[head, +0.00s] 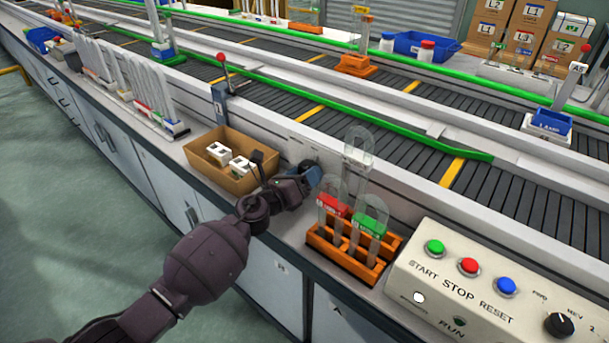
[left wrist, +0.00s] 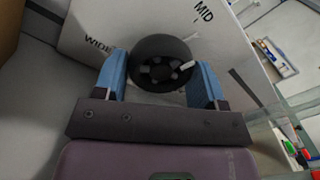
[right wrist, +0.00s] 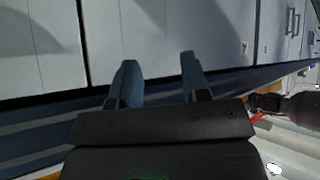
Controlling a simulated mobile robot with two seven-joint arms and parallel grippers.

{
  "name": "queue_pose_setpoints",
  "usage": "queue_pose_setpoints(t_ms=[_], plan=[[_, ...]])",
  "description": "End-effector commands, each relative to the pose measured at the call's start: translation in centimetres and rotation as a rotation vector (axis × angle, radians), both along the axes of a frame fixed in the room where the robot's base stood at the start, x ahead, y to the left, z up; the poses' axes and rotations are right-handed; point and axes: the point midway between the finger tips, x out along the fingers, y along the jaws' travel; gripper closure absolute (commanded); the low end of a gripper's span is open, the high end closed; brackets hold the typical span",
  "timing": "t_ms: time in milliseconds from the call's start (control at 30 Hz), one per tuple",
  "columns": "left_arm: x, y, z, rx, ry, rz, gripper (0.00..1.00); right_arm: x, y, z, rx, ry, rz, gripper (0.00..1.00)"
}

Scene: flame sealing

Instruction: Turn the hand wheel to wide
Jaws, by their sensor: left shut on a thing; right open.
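The black hand wheel (left wrist: 150,48) sits on a pale panel in the left wrist view, with a white pointer mark at its right side. The word MID is printed beyond the wheel at the upper right, and WIDE at its left. My left gripper (left wrist: 161,70) has its blue fingers on both sides of the wheel, shut on it. In the head view my left gripper (head: 310,174) reaches the conveyor's side and hides the wheel. My right gripper (right wrist: 159,66) is open and empty in the right wrist view, in front of grey cabinet doors.
A cardboard box (head: 205,172) with white parts stands left of my left gripper. An orange rack (head: 335,262) with clear pouches stands close on its right. A control box (head: 400,285) with buttons is further right. The conveyor (head: 395,128) runs behind.

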Motion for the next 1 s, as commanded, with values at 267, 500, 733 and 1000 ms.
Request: queue_pose_setpoints(t_ms=[267,500,733,1000], plan=[[0.0,0.0,0.1,0.0,-0.001,0.001,0.1,0.4,0.1,0.2,0.002,-0.01,0.002,0.57],[0.0,0.0,0.0,0.002,-0.001,0.0,0.1,0.6,0.1,0.3,0.002,-0.013,0.002,0.57],[-1.4,1.3,0.2,0.002,-0.002,0.001,0.1,0.8,0.1,0.9,0.001,-0.024,0.001,0.57],[-5.1,4.1,0.1,0.002,-0.004,0.0,0.1,0.3,-0.1,1.5,0.0,-0.024,-0.004,0.57]])
